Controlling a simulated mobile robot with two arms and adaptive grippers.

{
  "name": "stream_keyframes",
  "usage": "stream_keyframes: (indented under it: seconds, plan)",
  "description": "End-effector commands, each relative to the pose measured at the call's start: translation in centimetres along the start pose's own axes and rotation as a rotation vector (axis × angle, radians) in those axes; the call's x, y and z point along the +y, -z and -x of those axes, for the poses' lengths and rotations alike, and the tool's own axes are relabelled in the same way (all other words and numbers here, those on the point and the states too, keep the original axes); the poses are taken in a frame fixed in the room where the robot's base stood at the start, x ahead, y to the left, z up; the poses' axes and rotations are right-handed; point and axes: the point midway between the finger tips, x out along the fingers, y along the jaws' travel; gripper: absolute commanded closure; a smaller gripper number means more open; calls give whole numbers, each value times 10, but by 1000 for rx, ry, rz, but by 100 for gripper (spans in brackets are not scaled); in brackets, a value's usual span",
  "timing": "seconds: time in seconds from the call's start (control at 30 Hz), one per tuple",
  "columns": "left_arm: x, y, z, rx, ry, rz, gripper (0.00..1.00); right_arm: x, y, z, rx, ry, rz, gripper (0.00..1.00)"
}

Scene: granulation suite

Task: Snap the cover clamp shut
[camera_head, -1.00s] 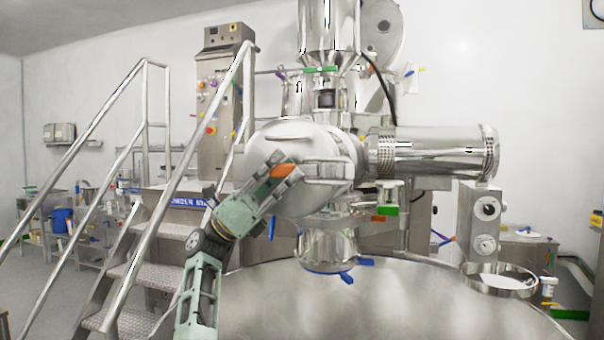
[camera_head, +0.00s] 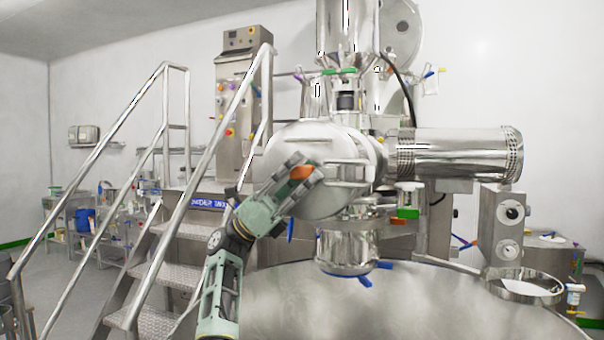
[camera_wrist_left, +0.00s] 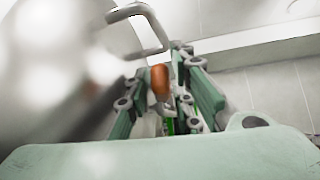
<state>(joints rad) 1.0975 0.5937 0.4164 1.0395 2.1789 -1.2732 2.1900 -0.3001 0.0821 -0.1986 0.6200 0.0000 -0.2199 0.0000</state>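The cover clamp's orange grip (camera_head: 301,173) is at the front of the round steel cover (camera_head: 322,140), left of its metal bracket. In the left wrist view the grip (camera_wrist_left: 160,79) is between my left gripper's fingers, with a bent metal bar just above it. My left gripper (camera_head: 304,170) is around the grip, reaching up from the lower left. The fingers are close on both sides of the grip; I cannot tell if they press on it. The clamp's catch is not clear. My right gripper is not in view.
A railed metal stair (camera_head: 170,270) stands at left. A large steel vessel top (camera_head: 400,300) spreads below the cover. A horizontal steel cylinder (camera_head: 455,153) juts out to the right. A control cabinet (camera_head: 238,100) stands behind the stair.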

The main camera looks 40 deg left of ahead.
Motion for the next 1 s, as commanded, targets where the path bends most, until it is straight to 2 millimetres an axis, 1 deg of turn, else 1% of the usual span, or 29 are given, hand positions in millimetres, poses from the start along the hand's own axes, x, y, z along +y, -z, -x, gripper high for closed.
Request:
stream_keyframes:
  seconds: [0.07, 0.17, 0.27, 0.5, 0.6, 0.7, 0.83, 1.0]
  plan:
    - [0, 0, 0, 0, 0, 0, 78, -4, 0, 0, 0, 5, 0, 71]
    - [0, 0, 6, 0, -1, 0, 78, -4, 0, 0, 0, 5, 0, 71]
    - [1, 0, 20, 0, -3, 0, 78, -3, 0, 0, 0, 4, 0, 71]
    - [1, 1, 72, 1, -4, 1, 78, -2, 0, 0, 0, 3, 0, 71]
    - [1, 1, 91, 1, -4, 2, 78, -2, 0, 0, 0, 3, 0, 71]
    - [1, 0, 106, 0, -3, 2, 78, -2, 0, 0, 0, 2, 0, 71]
    - [1, 0, 117, -1, -1, 0, 78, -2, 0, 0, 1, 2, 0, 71]
    - [0, 1, 121, 0, 0, 0, 78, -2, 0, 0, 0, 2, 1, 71]
